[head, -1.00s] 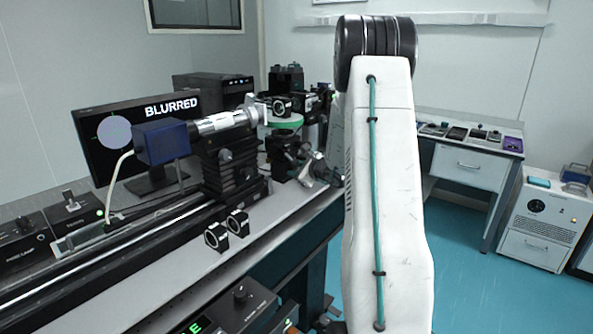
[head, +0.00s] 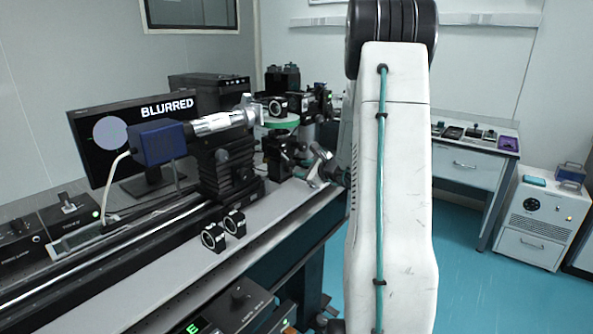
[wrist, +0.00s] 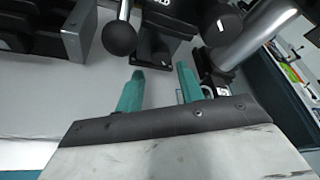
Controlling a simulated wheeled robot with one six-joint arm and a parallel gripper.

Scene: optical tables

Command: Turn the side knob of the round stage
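The round stage, with a green rim (head: 283,122), stands on a dark mount at the far end of the bench in the head view. My gripper (head: 308,170) is low on the right of that mount. A black ball on a rod (wrist: 119,38) is beyond the left finger. Which is the side knob is not certain.
A blue camera with a silver tube (head: 160,143) stands left of the stage. A monitor (head: 105,140) reads "BLURRED". Two small black mounts (head: 223,230) stand on the bench front. A thick metal post (wrist: 257,33) is close to the right finger. Pale bench surface lies left of the fingers.

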